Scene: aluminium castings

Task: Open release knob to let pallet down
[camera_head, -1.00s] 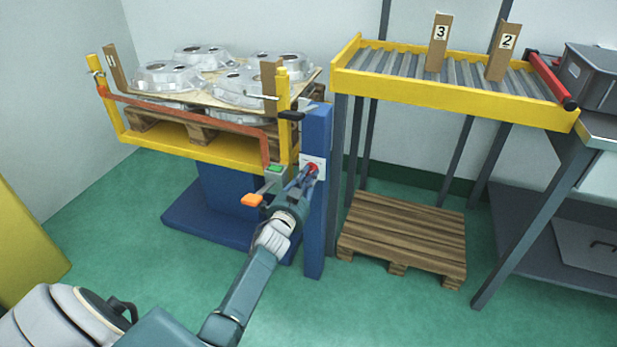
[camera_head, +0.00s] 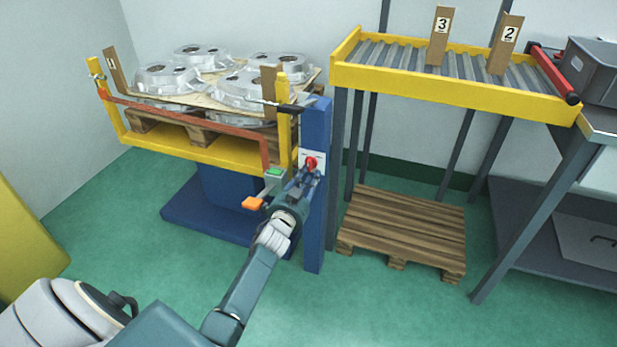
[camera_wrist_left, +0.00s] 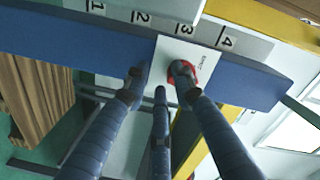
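The red release knob (camera_head: 311,162) sits on a white plate on the blue lift post (camera_head: 316,215). My left gripper (camera_head: 307,178) is just below and in front of it in the head view. In the left wrist view its fingers (camera_wrist_left: 158,82) are spread apart with nothing between them. One fingertip overlaps the red knob (camera_wrist_left: 188,67) and hides part of it; I cannot tell whether they touch. The pallet (camera_head: 180,129), with aluminium castings (camera_head: 168,78) on a board, is raised on the yellow lift frame (camera_head: 190,154). My right gripper is not in view.
A green button (camera_head: 274,171) and an orange piece (camera_head: 253,203) are left of the gripper. An empty wooden pallet (camera_head: 405,230) lies on the floor right of the post. A yellow roller conveyor (camera_head: 450,95) stands above it.

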